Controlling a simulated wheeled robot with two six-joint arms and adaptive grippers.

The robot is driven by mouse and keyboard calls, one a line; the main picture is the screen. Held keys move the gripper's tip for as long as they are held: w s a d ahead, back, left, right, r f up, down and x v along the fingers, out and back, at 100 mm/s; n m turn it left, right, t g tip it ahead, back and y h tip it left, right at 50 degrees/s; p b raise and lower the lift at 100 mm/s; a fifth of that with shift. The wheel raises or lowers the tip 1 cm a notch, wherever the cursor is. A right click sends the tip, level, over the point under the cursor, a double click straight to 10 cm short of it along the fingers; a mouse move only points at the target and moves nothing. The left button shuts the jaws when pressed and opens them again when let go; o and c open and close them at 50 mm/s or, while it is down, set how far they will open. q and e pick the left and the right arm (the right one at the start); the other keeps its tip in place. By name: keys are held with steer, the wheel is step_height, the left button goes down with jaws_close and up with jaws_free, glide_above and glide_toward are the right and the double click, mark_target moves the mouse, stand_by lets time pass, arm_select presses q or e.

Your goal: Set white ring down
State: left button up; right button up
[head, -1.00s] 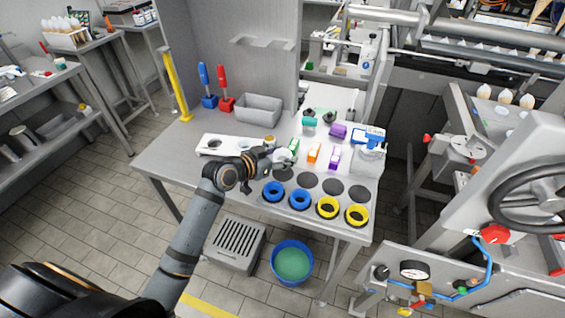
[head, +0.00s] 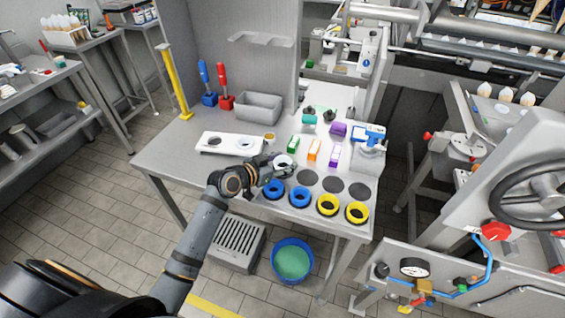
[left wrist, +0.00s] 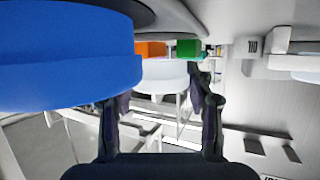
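My left gripper (head: 276,166) reaches over the table from the left. Its fingers are closed around a white ring (head: 284,161), which also shows between the fingers in the left wrist view (left wrist: 165,75). The ring is over the leftmost dark disc of the row, which the ring and gripper mostly hide; I cannot tell if it touches. Dark discs (head: 307,177) continue to the right. A blue ring (left wrist: 60,60) looms close at the left of the wrist view. My right gripper is not in view.
A white holder (head: 226,150) with a dark opening and a white ring stands left of the gripper. Green (head: 293,144), orange (head: 314,150) and purple (head: 334,157) blocks stand just behind. A grey bin (head: 259,108) is farther back.

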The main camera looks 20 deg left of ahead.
arm_select(q)
steer(key=o, duration=0.5)
steer(key=shift+s+f, duration=0.1)
steer(key=shift+f, duration=0.25)
steer(key=shift+c, duration=0.2)
steer(key=shift+f, duration=0.1)
steer(key=shift+r+p, duration=0.6)
steer(key=shift+r, duration=0.05)
steer(key=v, duration=0.5)
steer(key=shift+a, duration=0.15)
steer(key=v, duration=0.2)
steer(key=p+v, duration=0.1)
steer(key=v, duration=0.2)
steer(key=shift+s+a+r+p, duration=0.15)
steer(key=shift+r+p, duration=0.15)
steer(key=shift+r, duration=0.15)
steer(key=shift+s+a+r+p, duration=0.1)
steer(key=shift+s+r+p, duration=0.15)
steer(key=shift+s, duration=0.35)
